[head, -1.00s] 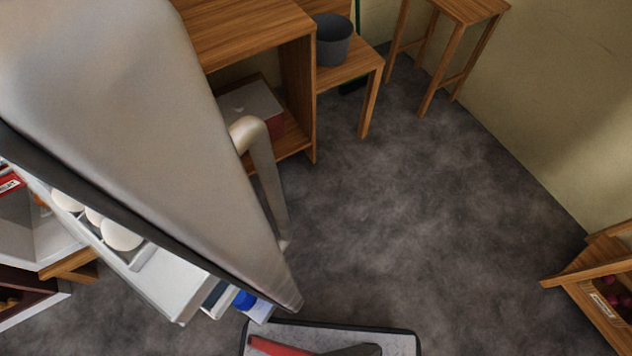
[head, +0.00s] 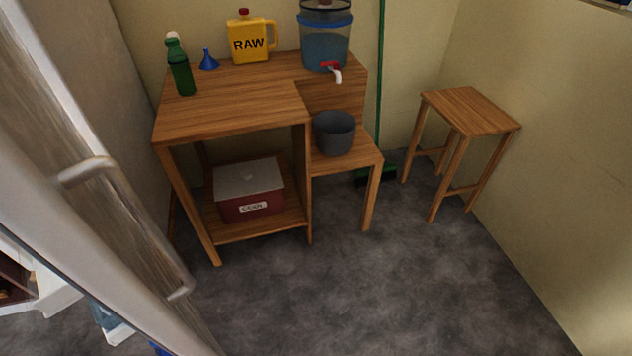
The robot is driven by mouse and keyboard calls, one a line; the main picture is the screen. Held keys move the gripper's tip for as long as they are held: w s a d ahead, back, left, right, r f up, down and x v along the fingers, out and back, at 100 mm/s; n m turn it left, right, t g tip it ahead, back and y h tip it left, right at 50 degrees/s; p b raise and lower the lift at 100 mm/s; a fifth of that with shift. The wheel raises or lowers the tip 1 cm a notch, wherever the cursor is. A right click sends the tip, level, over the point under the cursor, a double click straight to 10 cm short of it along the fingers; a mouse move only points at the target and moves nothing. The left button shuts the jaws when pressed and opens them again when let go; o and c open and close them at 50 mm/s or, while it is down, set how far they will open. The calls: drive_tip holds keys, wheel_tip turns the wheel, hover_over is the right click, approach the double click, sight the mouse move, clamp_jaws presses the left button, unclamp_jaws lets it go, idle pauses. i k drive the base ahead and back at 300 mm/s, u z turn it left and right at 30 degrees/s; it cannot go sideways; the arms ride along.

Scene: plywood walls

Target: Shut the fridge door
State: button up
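The fridge door (head: 62,222) stands open at the left edge of the head view, close to the camera. Its outer face is silvery grey, with a long vertical handle (head: 138,222). Part of the door's inner side, with a blue item (head: 104,314) on a shelf, shows at the lower left. A grey upright surface (head: 75,75) behind the door may be the fridge body; I cannot tell for sure. My gripper is not in view.
A wooden table (head: 228,120) carries a green bottle (head: 180,66), a blue funnel (head: 208,60), a yellow RAW jug (head: 250,38) and a water dispenser (head: 325,40). A grey bucket (head: 334,132) and wooden stool (head: 470,112) stand right. The dark floor (head: 370,285) is clear.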

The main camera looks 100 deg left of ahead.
sight(88, 243)
drive_tip(key=u, duration=2.65)
drive_tip(key=i, duration=1.7)
drive_tip(key=u, duration=2)
drive_tip(key=k, duration=0.75)
drive_tip(key=z, duration=0.05)
